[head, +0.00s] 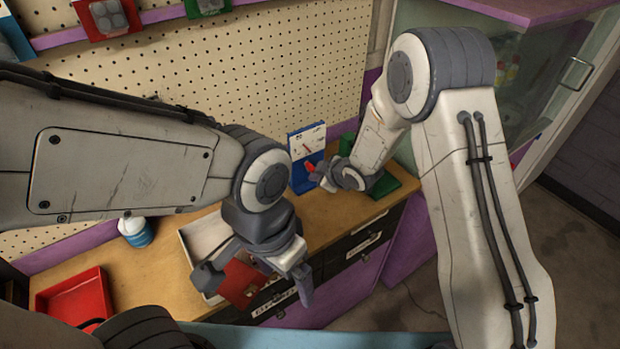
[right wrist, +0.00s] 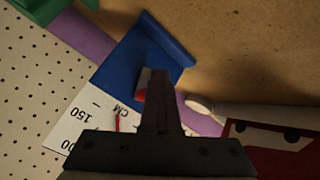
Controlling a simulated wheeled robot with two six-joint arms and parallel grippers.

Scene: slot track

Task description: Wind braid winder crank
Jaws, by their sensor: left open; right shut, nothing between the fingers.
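The braid winder shows in the head view as a blue stand with a white dial face (head: 308,140) on the bench against the pegboard. In the right wrist view its blue body (right wrist: 140,60) and white dial (right wrist: 85,120), marked 150 and CM with a red needle, lie beside my fingers. A small red part (head: 308,167), possibly the crank knob, shows at the fingertips of my right gripper (head: 318,178). My right gripper (right wrist: 158,100) is shut and empty; contact with the red part cannot be told. My left gripper (head: 255,280) is open above the bench's front edge.
A red tray (head: 75,298) and a blue-white jar (head: 136,232) are at the left. A green object (head: 383,186) lies behind my right wrist. The pegboard (head: 230,80) rises behind.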

